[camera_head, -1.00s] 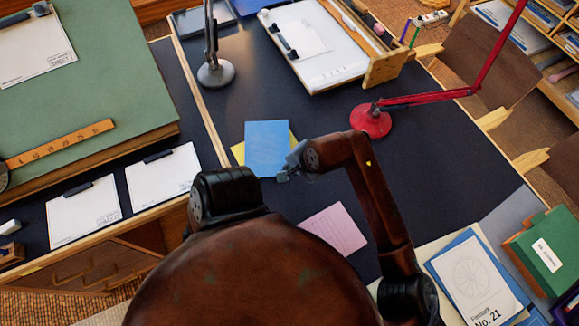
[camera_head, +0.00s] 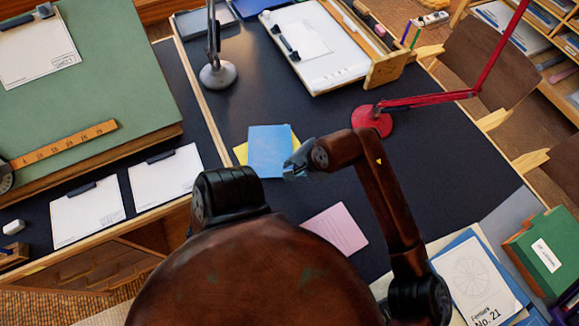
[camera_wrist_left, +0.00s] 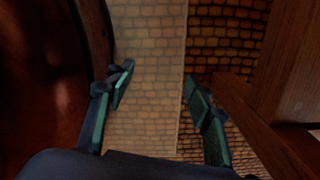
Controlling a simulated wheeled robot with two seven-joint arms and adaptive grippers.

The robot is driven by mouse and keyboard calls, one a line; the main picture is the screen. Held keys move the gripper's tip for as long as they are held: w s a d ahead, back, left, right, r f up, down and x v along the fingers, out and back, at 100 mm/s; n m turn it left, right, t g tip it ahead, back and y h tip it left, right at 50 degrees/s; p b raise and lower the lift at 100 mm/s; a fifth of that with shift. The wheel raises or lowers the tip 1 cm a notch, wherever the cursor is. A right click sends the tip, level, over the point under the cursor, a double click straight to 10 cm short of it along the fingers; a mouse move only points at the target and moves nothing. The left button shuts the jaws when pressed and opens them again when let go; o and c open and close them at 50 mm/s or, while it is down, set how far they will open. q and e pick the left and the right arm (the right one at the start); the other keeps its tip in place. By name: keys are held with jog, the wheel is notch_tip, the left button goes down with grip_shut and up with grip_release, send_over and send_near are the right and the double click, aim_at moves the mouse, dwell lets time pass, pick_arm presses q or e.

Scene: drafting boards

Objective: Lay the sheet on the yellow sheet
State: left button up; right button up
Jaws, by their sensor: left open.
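A blue sheet (camera_head: 268,150) lies over the yellow sheet (camera_head: 239,152) on the dark desk top in the head view. Yellow shows as a strip along its left side and a small corner at its right. My right gripper (camera_head: 294,166) is at the blue sheet's right edge, low over the desk. Its fingers are small and partly overlap the sheet's edge, so I cannot tell whether they touch or grip it. My left gripper (camera_wrist_left: 160,82) shows only in the left wrist view, open, with nothing between its fingers.
A pink sheet (camera_head: 335,229) lies nearer me on the desk. A grey lamp base (camera_head: 217,75) and a red lamp (camera_head: 372,121) stand behind the blue sheet. A white board (camera_head: 330,62) lies at the back.

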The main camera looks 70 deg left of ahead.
pick_arm(q)
jog(key=shift+s+r+p, duration=0.5)
jog(key=shift+p, duration=0.15)
pick_arm(e)
jog(key=v, duration=0.9)
jog(key=shift+r, duration=0.1)
